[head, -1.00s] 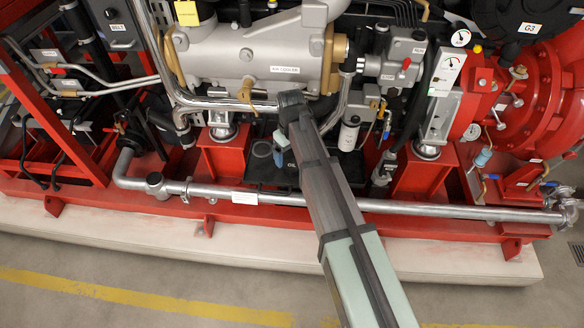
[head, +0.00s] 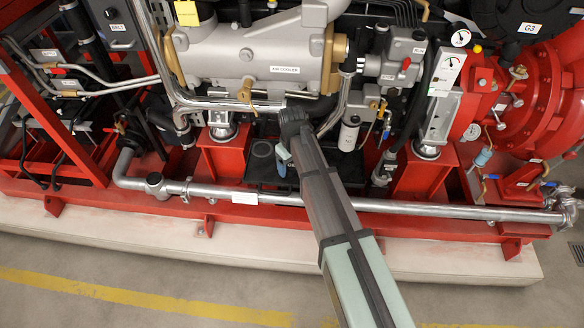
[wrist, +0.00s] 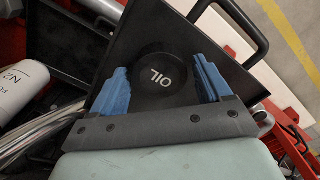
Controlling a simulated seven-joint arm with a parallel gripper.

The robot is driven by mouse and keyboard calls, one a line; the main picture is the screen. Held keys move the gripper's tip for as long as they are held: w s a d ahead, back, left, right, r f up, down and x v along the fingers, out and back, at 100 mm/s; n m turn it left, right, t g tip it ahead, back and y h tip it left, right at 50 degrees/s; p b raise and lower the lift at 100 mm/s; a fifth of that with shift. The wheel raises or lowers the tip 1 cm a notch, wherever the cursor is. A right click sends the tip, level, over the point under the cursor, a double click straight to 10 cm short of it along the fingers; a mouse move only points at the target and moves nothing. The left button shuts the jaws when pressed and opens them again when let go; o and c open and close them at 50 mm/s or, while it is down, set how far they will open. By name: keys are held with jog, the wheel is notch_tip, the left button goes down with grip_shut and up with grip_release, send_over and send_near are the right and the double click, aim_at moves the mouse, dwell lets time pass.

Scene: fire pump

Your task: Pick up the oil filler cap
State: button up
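The oil filler cap (wrist: 161,80) is a round black cap with white "OIL" lettering. In the wrist view it sits on a dark tray (wrist: 145,25), between the two blue fingers of my gripper (wrist: 159,66). The fingers are spread on either side of the cap, with narrow gaps seen between them and its rim. How deep the fingertips reach cannot be told. In the head view my gripper (head: 284,160) is over the tray at the pump base, and the cap is mostly hidden by it.
A white canister (head: 348,136) stands to the right. A silver pipe (head: 400,207) runs along the front, and the grey air cooler (head: 240,55) hangs above the tray.

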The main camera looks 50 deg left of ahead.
aim_at(292, 165)
jog(key=c, duration=0.9)
jog(key=shift+r, duration=0.1)
notch_tip(292, 165, up, 9)
jog(key=shift+f, duration=0.15)
jog(key=w+d+r, duration=0.1)
jog(key=w+r, duration=0.5)
jog(key=r, duration=0.4)
jog(key=w+r+n, duration=0.1)
jog(key=w+r, duration=0.6)
jog(key=r, duration=0.2)
jog(key=w+d+r, duration=0.1)
jog(key=w+r, duration=0.5)
jog(key=r, duration=0.4)
jog(key=shift+m, duration=0.4)
jog(key=w+r, duration=0.2)
jog(key=w, duration=0.2)
jog(key=w+r, duration=0.3)
jog(key=w, duration=0.1)
jog(key=w+a+r, duration=0.1)
jog(key=w+r, duration=0.2)
jog(key=shift+w+a, duration=0.1)
jog(key=shift+w, duration=0.3)
jog(key=shift+w+r, duration=0.2)
jog(key=shift+w, duration=0.3)
jog(key=shift+w+f, duration=0.1)
